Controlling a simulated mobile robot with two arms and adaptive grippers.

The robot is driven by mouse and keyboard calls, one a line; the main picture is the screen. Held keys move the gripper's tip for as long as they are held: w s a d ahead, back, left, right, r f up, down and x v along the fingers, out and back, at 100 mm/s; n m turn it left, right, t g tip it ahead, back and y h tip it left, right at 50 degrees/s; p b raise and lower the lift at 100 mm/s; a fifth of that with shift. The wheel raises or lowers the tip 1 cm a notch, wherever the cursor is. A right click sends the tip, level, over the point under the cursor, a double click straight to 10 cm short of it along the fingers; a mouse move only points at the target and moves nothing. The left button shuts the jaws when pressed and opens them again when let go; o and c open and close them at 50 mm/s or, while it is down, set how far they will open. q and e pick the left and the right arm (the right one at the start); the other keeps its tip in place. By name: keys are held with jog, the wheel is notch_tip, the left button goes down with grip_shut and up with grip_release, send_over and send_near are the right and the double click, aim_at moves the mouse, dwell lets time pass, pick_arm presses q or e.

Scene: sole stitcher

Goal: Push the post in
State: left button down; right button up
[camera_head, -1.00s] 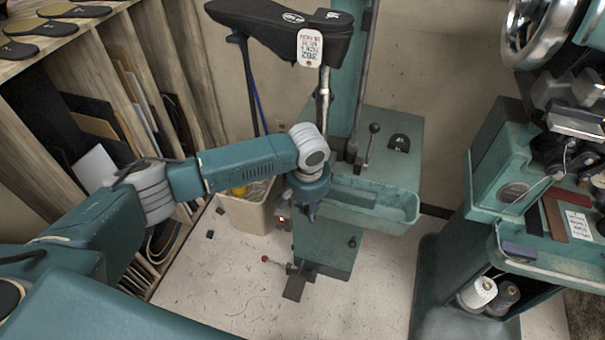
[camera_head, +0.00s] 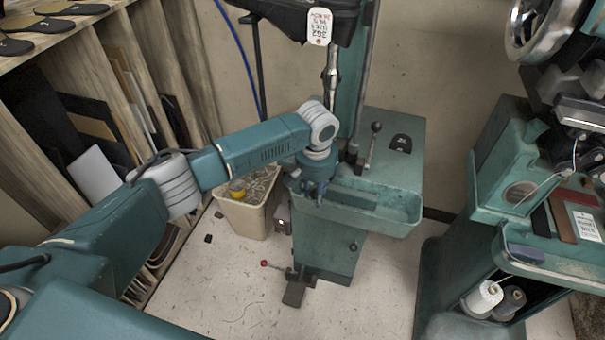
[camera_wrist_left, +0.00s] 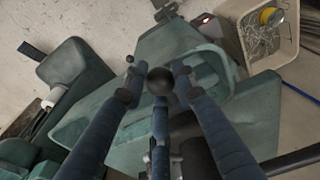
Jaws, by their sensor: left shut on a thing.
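A green machine with a tray (camera_head: 375,205) on its front stands in the middle of the head view. An upright shiny metal post (camera_head: 332,72) rises there below a black head (camera_head: 285,12) with a white tag. My left gripper (camera_head: 318,192) is in front of the machine, at the left end of the tray, fingers downward. In the left wrist view its blue fingers close around a dark round knob (camera_wrist_left: 158,80), with green machine parts beneath. What the knob is fixed to is hidden. My right gripper is out of view.
A beige bin (camera_head: 245,212) stands left of the machine. A second green machine (camera_head: 465,220) is at right, wooden shelving (camera_head: 165,55) at left.

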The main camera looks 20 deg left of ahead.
pick_arm(q)
jog(key=shift+w+b, duration=1.65)
jog(key=shift+w, duration=0.55)
jog(key=c, duration=1.2)
grip_release()
jog(key=shift+r, duration=0.1)
jog(key=r+p, duration=0.2)
jog(key=p, duration=0.1)
jog(key=s+r+p, duration=0.1)
jog(key=r+p, duration=0.1)
jog(key=p, duration=0.2)
jog(key=s+r+p, duration=0.1)
jog(key=r+p, duration=0.2)
jog(key=shift+p, duration=0.4)
jog(key=shift+f, duration=0.1)
